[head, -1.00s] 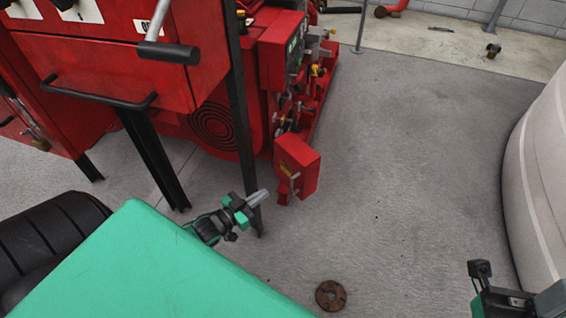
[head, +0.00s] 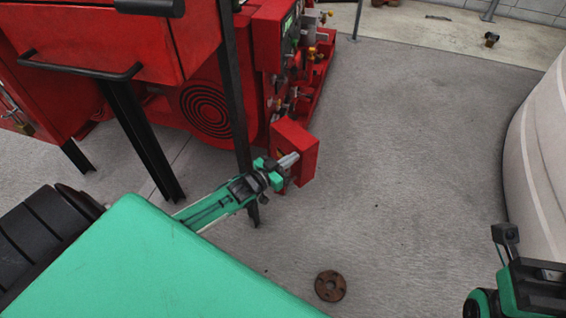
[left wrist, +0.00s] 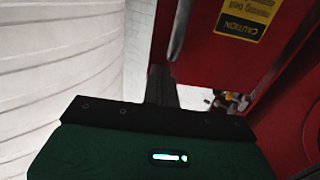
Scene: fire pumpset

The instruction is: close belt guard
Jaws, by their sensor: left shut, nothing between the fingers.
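The belt guard appears as a small red hinged panel (head: 300,147) in the head view, standing out from the lower end of the red pumpset. In the left wrist view, a red panel (left wrist: 215,55) with a yellow caution label (left wrist: 246,17) and a pale bar handle (left wrist: 179,28) fills the upper right. My left gripper (head: 288,160) is shut and empty. Its tips overlap the panel's near face in the head view; I cannot tell whether they touch. It also shows in the left wrist view (left wrist: 160,85). Part of my right wrist shows at the lower right, with its fingers unclear.
A black post (head: 235,90) of the red control cabinet (head: 110,45) stands just left of the panel. A large white tank (head: 540,150) is at the right. A rusty round flange (head: 330,286) lies on the floor. The grey floor between pumpset and tank is mostly clear.

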